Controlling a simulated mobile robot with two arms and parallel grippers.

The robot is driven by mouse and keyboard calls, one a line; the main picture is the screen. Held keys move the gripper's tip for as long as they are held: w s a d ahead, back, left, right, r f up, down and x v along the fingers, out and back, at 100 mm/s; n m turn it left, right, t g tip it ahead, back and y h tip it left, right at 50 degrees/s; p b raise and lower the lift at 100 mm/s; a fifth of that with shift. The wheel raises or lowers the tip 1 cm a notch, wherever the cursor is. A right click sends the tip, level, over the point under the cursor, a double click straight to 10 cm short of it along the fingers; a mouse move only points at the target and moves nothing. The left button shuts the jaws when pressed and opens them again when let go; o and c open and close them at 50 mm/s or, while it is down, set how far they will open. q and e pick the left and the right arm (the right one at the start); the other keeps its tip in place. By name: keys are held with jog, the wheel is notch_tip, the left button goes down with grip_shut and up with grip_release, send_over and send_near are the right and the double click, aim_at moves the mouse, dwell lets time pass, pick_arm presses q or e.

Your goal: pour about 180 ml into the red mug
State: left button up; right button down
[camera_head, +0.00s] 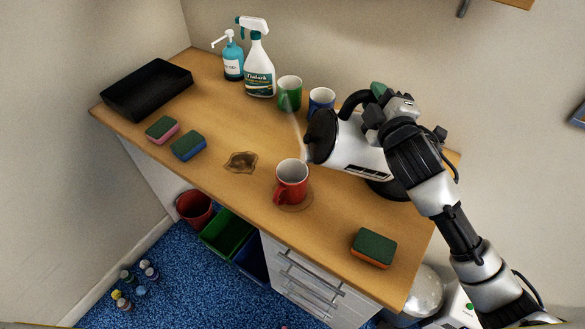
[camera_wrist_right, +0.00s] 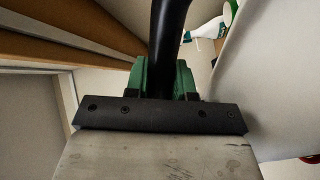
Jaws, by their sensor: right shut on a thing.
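My right gripper (camera_head: 377,98) is shut on the black handle of a white kettle (camera_head: 356,148). The kettle is strongly tilted, its black lid facing left, and is held above and right of the mug. In the right wrist view, green finger pads grip the black handle (camera_wrist_right: 165,50). A faint pale streak rises left of the kettle; I cannot tell whether liquid is flowing. My left gripper is out of view.
A green mug (camera_head: 289,93) and a blue mug (camera_head: 321,99) stand behind. A spray bottle (camera_head: 258,66), a soap pump (camera_head: 232,60) and a black tray (camera_head: 147,89) are farther left. Several sponges lie about. A brown stain (camera_head: 241,162) lies left of the red mug.

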aim_at(344, 105)
jog(key=shift+s+a+r+n, duration=0.2)
jog(key=shift+a+r+n, duration=0.5)
jog(key=shift+a+r, duration=0.25)
jog(key=shift+n, duration=0.8)
jog(key=shift+s+a+r+p, duration=0.15)
jog(key=shift+a+r+p, duration=0.15)
jog(key=shift+a+p, duration=0.3)
jog(key=shift+s+a+r+p, duration=0.1)
jog(key=shift+a+r+p, duration=0.15)
jog(key=shift+a+p, duration=0.35)
jog(key=shift+s+a+r+p, duration=0.15)
jog(key=shift+a+r+p, duration=0.2)
jog(key=shift+a, duration=0.4)
jog(key=shift+a+p, duration=0.3)
jog(key=shift+r+n, duration=0.1)
jog(key=shift+n, duration=0.2)
jog(key=shift+d, duration=0.15)
jog(key=shift+s+a+r+n+p, duration=0.1)
jog(key=shift+a+r+n+p, duration=0.1)
jog(key=shift+a+n+p, duration=0.25)
jog(key=shift+s+a+r+n+p, duration=0.15)
jog(key=shift+a+n+p, duration=0.1)
jog(key=shift+a+p, duration=0.35)
dwell(0.3)
